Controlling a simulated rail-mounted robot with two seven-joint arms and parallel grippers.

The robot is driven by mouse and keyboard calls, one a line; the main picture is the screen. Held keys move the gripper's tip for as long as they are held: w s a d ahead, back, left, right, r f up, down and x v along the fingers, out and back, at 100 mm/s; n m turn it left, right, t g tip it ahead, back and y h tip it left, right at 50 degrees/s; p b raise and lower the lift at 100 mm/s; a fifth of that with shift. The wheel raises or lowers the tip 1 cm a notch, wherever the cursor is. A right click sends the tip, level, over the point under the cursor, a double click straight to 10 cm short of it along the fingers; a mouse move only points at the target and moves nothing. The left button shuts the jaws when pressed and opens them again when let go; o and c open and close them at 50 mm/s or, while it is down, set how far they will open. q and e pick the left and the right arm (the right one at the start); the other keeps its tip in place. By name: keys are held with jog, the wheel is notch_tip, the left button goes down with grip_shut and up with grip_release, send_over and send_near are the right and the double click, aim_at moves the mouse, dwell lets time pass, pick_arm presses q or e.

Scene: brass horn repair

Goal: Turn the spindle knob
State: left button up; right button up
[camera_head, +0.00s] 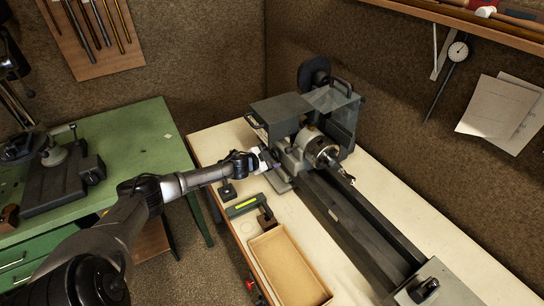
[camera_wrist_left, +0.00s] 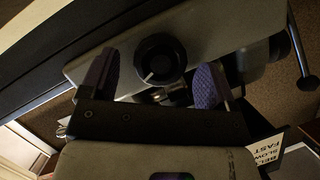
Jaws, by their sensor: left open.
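The spindle knob (camera_wrist_left: 160,58) is a round black ribbed knob with a white mark, set on a grey housing in the left wrist view. My left gripper (camera_wrist_left: 157,73) is open, its two purple-padded fingers on either side of the knob in that picture. I see no finger touching the knob, and the remaining depth gap is hard to judge. In the head view my left gripper (camera_head: 262,160) is at the left side of the lathe headstock (camera_head: 296,156), and the knob is hidden there. My right gripper is not in view.
The lathe bed (camera_head: 345,220) runs toward the lower right across a pale bench. An empty wooden tray (camera_head: 330,297) and small tools lie in front of it. A lever with a ball end (camera_wrist_left: 309,82) stands right of the knob. A green table (camera_head: 140,130) is at left.

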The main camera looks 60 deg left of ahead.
pick_arm(q)
jog(key=shift+w+a, duration=0.1)
jog(key=shift+w, duration=0.25)
jog(key=shift+f, duration=0.1)
